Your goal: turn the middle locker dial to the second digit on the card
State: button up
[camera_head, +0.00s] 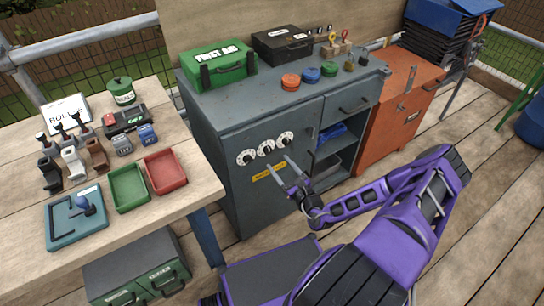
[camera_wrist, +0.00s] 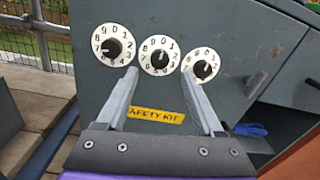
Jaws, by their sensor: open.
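The grey locker (camera_head: 240,195) carries three white numbered dials with black knobs. The middle dial (camera_head: 266,148) sits between the left dial (camera_head: 245,157) and the right dial (camera_head: 285,138). In the wrist view the middle dial (camera_wrist: 160,55) lies ahead, between the fingertips in the picture; its 9, 0 and 1 are along the top. I cannot read its setting surely. My gripper (camera_head: 280,164) is open and empty in front of the dials, its fingers apart. In the wrist view my gripper (camera_wrist: 160,74) shows no contact with the knob. A white card (camera_head: 66,113) stands on the table; I cannot make out digits on it.
A yellow safety kit label (camera_wrist: 156,115) is below the dials. A green first aid box (camera_head: 219,65) and a black case (camera_head: 283,45) stand on top. The wooden table (camera_head: 185,205) at left holds trays and several small items. An orange cabinet (camera_head: 398,110) adjoins at right.

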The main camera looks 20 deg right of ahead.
aim_at(269, 152)
jog(key=w, duration=0.3)
jog(key=w+a, duration=0.1)
jog(key=w, duration=0.1)
jog(key=shift+w, duration=0.35)
grip_shut()
